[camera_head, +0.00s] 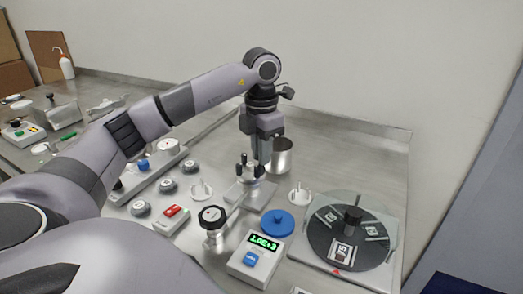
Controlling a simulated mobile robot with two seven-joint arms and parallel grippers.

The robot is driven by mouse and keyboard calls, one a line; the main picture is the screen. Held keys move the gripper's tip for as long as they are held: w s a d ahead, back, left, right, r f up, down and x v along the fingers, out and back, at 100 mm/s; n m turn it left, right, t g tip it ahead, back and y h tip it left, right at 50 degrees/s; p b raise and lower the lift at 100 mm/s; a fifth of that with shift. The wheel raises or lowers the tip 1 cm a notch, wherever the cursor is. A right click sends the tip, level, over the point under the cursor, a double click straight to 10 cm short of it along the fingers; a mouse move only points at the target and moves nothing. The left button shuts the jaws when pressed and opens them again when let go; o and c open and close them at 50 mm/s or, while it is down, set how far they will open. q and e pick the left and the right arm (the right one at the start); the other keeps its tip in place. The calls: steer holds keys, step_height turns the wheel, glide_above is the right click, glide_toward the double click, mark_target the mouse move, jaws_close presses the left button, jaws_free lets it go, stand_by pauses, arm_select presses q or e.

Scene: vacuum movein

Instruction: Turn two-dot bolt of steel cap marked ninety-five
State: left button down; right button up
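My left gripper (261,163) points straight down over the middle of the steel bench, above a low metal block (250,194) with dark upright posts (242,168). Its fingers are close together, and I cannot tell whether they touch or hold anything. Several small grey round pieces with dark tops, such as one piece (168,186), stand on the left of the bench. Their marks are too small to read. I cannot make out which thing is the cap marked ninety-five, nor any two-dot bolt. My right gripper is not in view.
A dark turntable (322,246) with white labels and a black knob stands at the right. A gauge with a green display (264,242), a blue disc (277,224), a black-topped valve (212,216) and a red-button box (172,219) crowd the front. A steel cup (282,158) stands behind.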

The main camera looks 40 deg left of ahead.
arm_select(q)
steer(key=shift+r+m, duration=0.1)
steer(key=shift+m, duration=0.2)
steer(key=shift+m+p, duration=0.6)
steer(key=shift+m, duration=0.3)
steer(key=shift+m+p, duration=0.5)
steer(key=shift+m, duration=1.4)
steer(key=c, duration=1.1)
jaws_free()
steer(key=shift+r, duration=3.55)
